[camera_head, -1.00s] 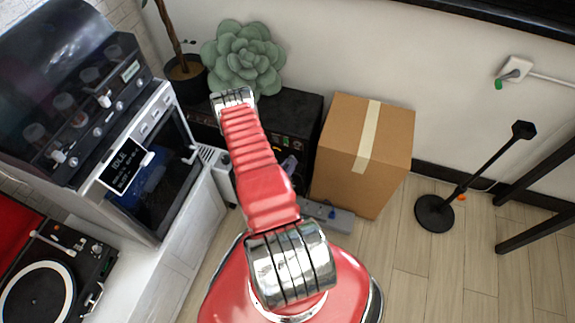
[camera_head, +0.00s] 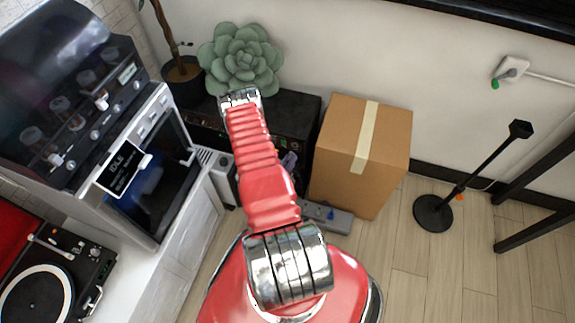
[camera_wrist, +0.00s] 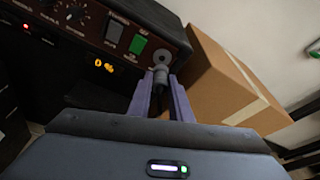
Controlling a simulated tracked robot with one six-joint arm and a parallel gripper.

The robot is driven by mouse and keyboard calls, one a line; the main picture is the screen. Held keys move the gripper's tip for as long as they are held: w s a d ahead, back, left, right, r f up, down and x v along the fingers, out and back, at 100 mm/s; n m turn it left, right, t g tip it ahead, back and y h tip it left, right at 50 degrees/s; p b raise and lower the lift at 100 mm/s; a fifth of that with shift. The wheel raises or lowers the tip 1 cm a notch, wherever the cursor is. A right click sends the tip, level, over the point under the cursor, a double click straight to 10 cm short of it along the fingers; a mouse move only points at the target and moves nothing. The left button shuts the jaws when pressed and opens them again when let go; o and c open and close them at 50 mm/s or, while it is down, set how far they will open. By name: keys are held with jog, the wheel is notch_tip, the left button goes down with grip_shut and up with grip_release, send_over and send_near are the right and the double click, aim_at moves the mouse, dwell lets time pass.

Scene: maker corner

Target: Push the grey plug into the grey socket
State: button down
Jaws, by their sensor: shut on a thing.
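In the wrist view my gripper (camera_wrist: 162,82) has two purple fingers shut on the grey plug (camera_wrist: 160,75). The plug points at the front panel of the dark machine. The plug and socket are not clear there.
A cardboard box (camera_head: 365,150) stands close on the machine's right; it also shows in the wrist view (camera_wrist: 220,85). A grey power strip (camera_head: 335,220) lies on the floor. A workbench unit is left, a black stand (camera_head: 434,213) right. Open floor lies between box and stand.

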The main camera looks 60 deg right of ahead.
aim_at(291, 155)
jog(key=shift+w+d, duration=0.2)
jog(key=shift+d, duration=1.25)
jog(key=shift+w+d, duration=0.1)
jog(key=shift+d, duration=0.45)
dwell(1.4)
jog(key=c, duration=1.5)
grip_release()
jog(key=shift+c, duration=0.2)
jog(key=v, duration=1.3)
jog(key=shift+a, duration=0.4)
